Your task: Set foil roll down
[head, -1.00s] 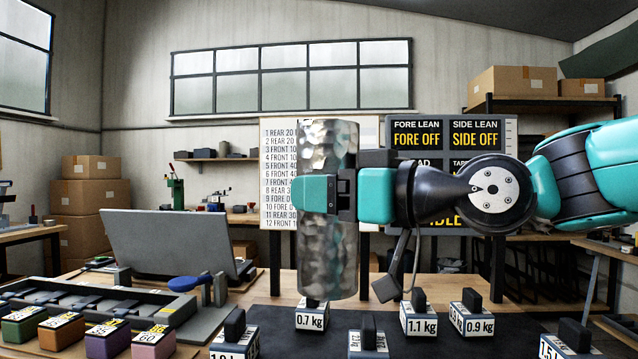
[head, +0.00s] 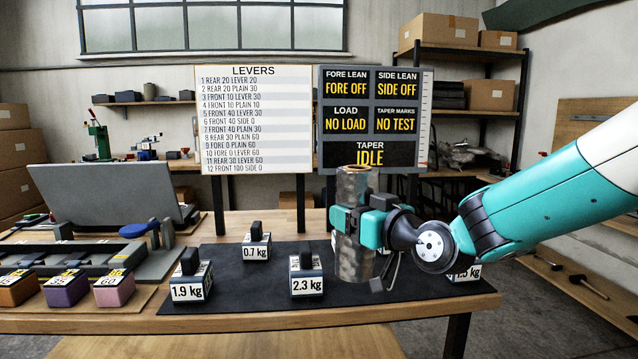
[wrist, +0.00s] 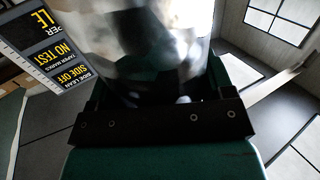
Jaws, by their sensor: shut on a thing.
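The foil roll (head: 355,258) is a crumpled silver cylinder held upright over the right part of the black mat (head: 235,292) in the head view. My gripper (head: 352,221) is shut around its middle, coming in from the right. The roll's lower end overlaps the mat in the picture, and I cannot tell whether it touches. In the wrist view the blurred shiny foil roll (wrist: 150,50) sits between the jaws and fills the upper middle.
Labelled weights stand on the mat: 1.9 kg (head: 192,282), 0.7 kg (head: 256,245) and 2.3 kg (head: 306,277). Others are partly hidden behind my gripper. A display board (head: 375,110) stands behind. The mat's front right is bare, near the table edge (head: 420,308).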

